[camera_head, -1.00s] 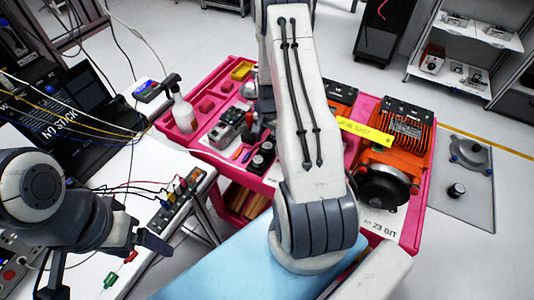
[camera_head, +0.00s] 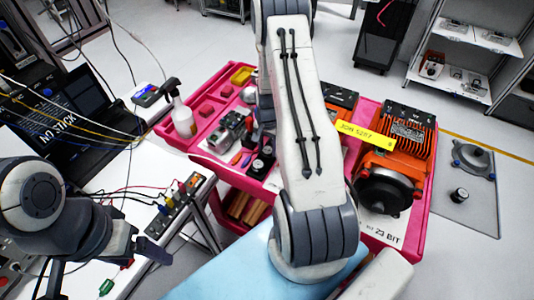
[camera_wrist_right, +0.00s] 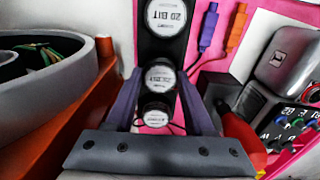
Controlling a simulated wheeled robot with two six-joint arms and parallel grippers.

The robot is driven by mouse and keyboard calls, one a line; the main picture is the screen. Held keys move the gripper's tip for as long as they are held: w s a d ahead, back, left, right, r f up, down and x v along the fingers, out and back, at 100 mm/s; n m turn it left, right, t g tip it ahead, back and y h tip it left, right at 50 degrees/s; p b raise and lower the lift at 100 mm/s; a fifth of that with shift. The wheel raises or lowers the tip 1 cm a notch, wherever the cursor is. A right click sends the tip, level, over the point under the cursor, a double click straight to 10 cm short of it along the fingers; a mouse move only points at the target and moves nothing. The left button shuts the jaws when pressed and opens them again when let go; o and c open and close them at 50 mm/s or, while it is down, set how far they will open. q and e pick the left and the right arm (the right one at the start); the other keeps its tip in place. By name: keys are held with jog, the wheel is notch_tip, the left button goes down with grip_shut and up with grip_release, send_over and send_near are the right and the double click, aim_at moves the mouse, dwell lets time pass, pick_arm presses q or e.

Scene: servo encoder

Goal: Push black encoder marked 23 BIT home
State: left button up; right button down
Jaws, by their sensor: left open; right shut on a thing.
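In the right wrist view, my right gripper (camera_wrist_right: 160,90) is shut around a black encoder (camera_wrist_right: 160,77) with a round white label, too blurred to read surely. A smaller round white label shows between the fingers, nearer the camera. Another black encoder (camera_wrist_right: 166,16), labelled 20 BIT, lies just beyond the fingertips. In the head view, my right arm hides most of its gripper; black encoders (camera_head: 262,166) show beside it. The orange servo motor (camera_head: 408,150) with its black round end (camera_head: 384,192) stands at the right. My left gripper (camera_head: 105,267) is open and empty at lower left.
The pink cart tray (camera_head: 418,222) holds a printed 23 BIT label (camera_head: 388,237) in front of the motor. A spray bottle (camera_head: 183,115), a laptop (camera_head: 80,110) and a power strip (camera_head: 178,205) with cables are at the left. A red-handled tool (camera_wrist_right: 238,130) is close beside my right gripper.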

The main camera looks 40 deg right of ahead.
aim_at(267, 150)
jog(key=shift+r+p, duration=2.65)
jog(key=shift+r, duration=0.9)
jog(key=shift+a+f, duration=0.1)
